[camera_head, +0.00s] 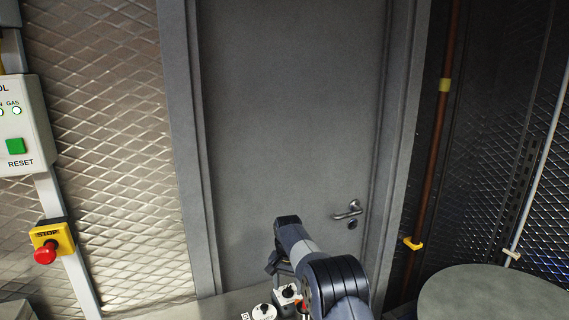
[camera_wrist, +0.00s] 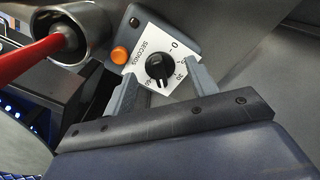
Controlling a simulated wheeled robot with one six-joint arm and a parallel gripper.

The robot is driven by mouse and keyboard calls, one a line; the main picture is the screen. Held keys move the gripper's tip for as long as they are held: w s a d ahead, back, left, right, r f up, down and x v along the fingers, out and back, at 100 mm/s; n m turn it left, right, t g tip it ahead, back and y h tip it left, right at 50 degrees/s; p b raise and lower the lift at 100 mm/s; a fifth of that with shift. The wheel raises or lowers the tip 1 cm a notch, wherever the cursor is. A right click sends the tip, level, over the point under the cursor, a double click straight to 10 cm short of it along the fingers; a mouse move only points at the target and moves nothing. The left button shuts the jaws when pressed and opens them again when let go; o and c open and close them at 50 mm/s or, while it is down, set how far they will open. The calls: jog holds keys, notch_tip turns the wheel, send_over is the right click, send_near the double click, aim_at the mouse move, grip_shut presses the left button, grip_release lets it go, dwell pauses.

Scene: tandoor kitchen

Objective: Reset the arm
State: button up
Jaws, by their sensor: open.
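My arm reaches forward from the bottom of the head view in front of the grey door, its end pointing downward. My gripper (camera_wrist: 161,72) is open in the wrist view, its two grey fingers spread apart. Between and beyond the fingers is a black timer knob (camera_wrist: 160,67) on a white plate marked SECONDS. I cannot tell whether the fingers touch the knob. In the head view, my gripper (camera_head: 279,266) is small and dark, largely hidden by the arm's last links, just above a small dial (camera_head: 287,292).
An orange button (camera_wrist: 120,55) sits beside the timer plate. A metal cylinder (camera_wrist: 70,35) with a red rod is at upper left. The head view shows a door handle (camera_head: 347,210), a red stop button (camera_head: 45,252), a green RESET button (camera_head: 15,146) and a round grey top (camera_head: 490,295).

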jog(key=n, duration=0.4)
jog(key=shift+n, duration=0.4)
